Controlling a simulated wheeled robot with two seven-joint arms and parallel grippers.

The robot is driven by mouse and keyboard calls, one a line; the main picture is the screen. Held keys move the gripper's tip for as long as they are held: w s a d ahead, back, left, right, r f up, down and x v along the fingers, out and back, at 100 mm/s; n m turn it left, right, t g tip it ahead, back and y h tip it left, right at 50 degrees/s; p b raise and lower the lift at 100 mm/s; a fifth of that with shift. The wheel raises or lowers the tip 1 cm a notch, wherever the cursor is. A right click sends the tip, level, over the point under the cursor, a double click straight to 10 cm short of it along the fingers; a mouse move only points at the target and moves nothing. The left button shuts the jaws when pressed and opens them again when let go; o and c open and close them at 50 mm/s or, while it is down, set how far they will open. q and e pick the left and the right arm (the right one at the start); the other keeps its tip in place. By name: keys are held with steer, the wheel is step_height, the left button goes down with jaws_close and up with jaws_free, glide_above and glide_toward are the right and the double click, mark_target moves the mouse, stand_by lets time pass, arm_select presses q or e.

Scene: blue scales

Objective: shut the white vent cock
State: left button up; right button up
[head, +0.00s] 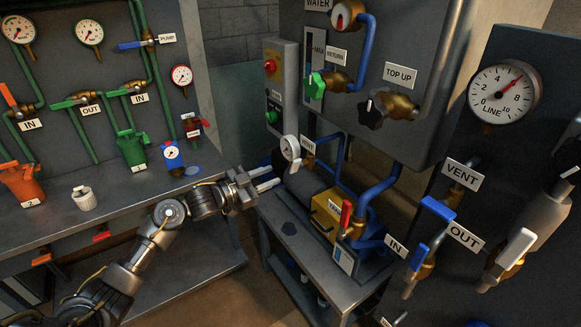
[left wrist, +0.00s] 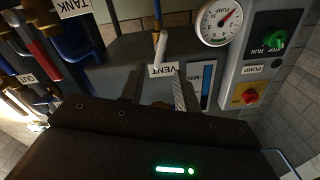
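The white vent cock shows in the left wrist view as a white lever (left wrist: 160,47) beside an upside-down VENT label (left wrist: 162,71). In the head view the same VENT label (head: 308,145) is by the pump gauge, and I cannot make out the white lever there. My left gripper (head: 275,175) is open and empty, its fingers pointing right toward the pump stand. In the left wrist view its fingers (left wrist: 157,84) are apart, and the lever lies just beyond and between their tips. I cannot tell touching from apart.
The pump gauge (head: 290,148) stands close to the VENT label. A red lever (head: 345,215) and blue pipes (head: 378,187) are to the right. Another VENT label (head: 462,175) is on the right panel, near a blue lever (head: 437,208). The workbench (head: 120,205) is at left.

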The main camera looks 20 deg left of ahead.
mark_target(296, 166)
arm_select(q)
steer(key=p+x, duration=0.1)
steer(key=x, duration=0.7)
steer(key=shift+w+d, duration=0.1)
steer(key=shift+w, duration=0.05)
jaws_close()
